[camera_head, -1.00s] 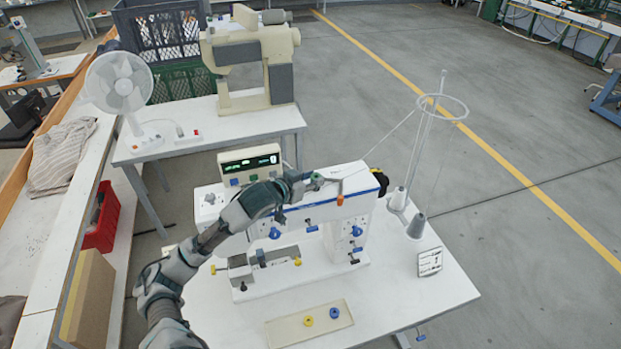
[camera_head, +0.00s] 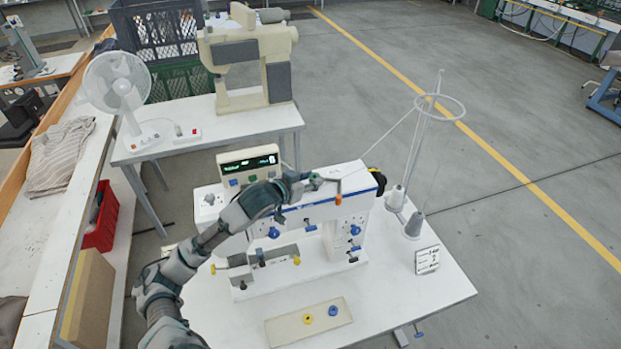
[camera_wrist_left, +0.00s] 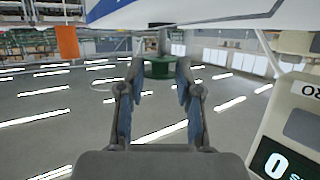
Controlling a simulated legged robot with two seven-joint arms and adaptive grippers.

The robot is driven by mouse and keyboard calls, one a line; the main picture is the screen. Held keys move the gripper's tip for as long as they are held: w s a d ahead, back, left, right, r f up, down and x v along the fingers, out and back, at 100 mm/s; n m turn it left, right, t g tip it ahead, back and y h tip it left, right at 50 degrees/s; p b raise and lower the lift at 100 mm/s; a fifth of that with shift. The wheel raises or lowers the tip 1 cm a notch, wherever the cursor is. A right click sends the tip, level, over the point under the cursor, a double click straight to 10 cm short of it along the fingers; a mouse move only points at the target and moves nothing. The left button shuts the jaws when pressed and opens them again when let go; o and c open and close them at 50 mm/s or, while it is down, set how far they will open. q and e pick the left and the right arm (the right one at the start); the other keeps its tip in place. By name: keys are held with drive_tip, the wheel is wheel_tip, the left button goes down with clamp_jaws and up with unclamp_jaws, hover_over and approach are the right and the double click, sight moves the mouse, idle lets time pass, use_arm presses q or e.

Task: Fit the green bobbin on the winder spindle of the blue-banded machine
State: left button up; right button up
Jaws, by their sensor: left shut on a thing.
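The white machine with the blue band (camera_head: 349,213) stands on the near table. My left gripper (camera_head: 305,184) is at the top of its arm, right of the display box. It is shut on the green bobbin (camera_head: 316,179), which also shows between the fingertips in the left wrist view (camera_wrist_left: 160,68). In that upside-down view, a grey spindle (camera_wrist_left: 162,41) runs from the machine to the bobbin and looks in line with it. I cannot tell whether the spindle enters the bobbin's hole. My right gripper is not in view.
The display box (camera_head: 248,164) stands close beside my left gripper. A tray (camera_head: 283,332) holds a yellow bobbin (camera_head: 307,320) and a blue bobbin (camera_head: 333,311). A thread stand (camera_head: 428,135) rises at the right. A beige machine (camera_head: 236,52) is behind.

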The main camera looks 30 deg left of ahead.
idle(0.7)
use_arm(q)
drive_tip(key=shift+p, duration=0.35)
drive_tip(key=o, duration=0.8)
drive_tip(key=shift+o, duration=0.2)
drive_tip(key=shift+r, duration=0.1)
